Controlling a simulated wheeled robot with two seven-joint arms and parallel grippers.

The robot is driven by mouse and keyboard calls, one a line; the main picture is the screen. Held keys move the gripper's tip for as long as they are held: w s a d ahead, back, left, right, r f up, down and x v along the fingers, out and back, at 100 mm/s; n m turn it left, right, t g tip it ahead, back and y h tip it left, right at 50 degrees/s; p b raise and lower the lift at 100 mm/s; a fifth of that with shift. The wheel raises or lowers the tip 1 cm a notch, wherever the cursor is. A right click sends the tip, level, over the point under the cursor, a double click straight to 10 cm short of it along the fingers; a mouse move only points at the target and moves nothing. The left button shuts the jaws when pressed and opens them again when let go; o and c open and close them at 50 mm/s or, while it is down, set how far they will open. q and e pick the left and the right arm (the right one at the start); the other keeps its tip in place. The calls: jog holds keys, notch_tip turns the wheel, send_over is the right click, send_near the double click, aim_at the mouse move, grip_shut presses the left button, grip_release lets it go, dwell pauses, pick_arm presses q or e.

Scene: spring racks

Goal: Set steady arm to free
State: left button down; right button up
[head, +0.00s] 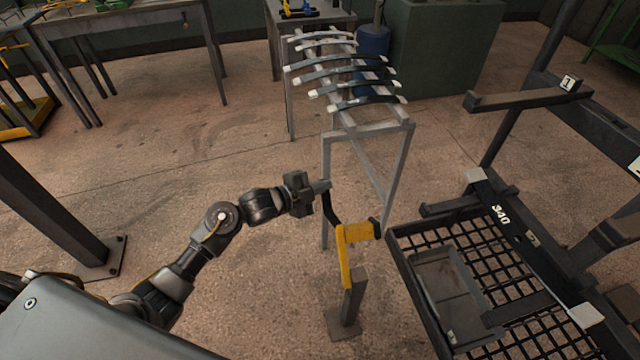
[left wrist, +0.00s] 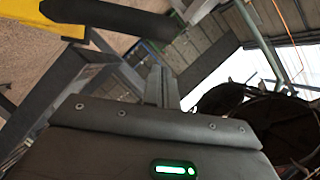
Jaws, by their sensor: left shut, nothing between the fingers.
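The steady arm (head: 345,252) is a yellow arm on a short grey post in the head view, with a yellow branch to the right ending in a dark block. A curved black bar (head: 331,210) rises from its top toward my gripper. My left gripper (head: 324,187) is shut and empty at the upper end of this bar; I cannot tell whether they touch. In the left wrist view a yellow piece (left wrist: 45,18) shows at the top left, with dark bars beside it. My right gripper is not in view.
A grey rack (head: 368,128) with several curved spring leaves stands behind. A dark mesh-topped frame (head: 480,265) with a bar marked 340 is at the right. A grey table (head: 125,22) stands at the back left. Open floor lies left of the post.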

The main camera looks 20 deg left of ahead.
pick_arm(q)
jog(key=shift+w+a+f, duration=0.55)
jog(key=shift+a+f, duration=0.05)
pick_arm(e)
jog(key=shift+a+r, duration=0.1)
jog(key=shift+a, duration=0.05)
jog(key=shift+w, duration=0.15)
